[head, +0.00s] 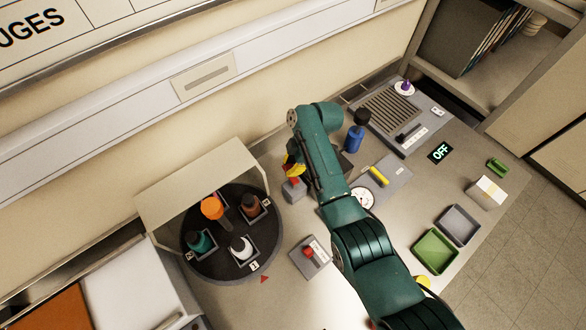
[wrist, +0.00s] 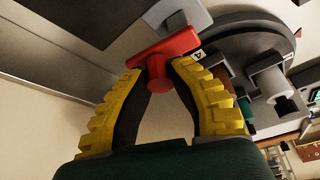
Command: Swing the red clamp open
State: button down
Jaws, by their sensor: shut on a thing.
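The red clamp (wrist: 178,47) is in the upper middle of the wrist view, a red bar with a round knob (wrist: 160,78) facing me. It lies against a grey block (wrist: 182,17). My gripper (wrist: 158,70) has its yellow fingers on both sides of the knob, shut on it. In the head view my gripper (head: 291,168) is at the grey block (head: 293,190), right of the round carousel. The clamp is mostly hidden there by the fingers and arm.
The dark carousel (head: 226,270) with several bottles stands left of the block, under a beige cover (head: 185,180). A grey box with a red switch (head: 309,252) is in front. A blue bottle (head: 354,138) stands to the right, beyond my arm. Green and grey trays (head: 436,252) are farther right.

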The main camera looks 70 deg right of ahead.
jog(key=shift+w+a+f+n+g+y+b, duration=0.1)
jog(key=shift+n+g+y+b, duration=0.1)
jog(key=shift+n+b, duration=0.3)
jog(key=shift+w+a+f+n+g+y+b, duration=0.1)
jog(key=shift+n+y+b, duration=0.15)
jog(key=shift+n, duration=0.35)
jog(key=shift+r, duration=0.1)
jog(key=c, duration=0.9)
grip_release()
jog(key=shift+w+a, duration=0.1)
jog(key=shift+o, duration=0.2)
jog(key=shift+r, duration=0.15)
jog(key=v, duration=1.2)
jog(key=shift+w, duration=0.1)
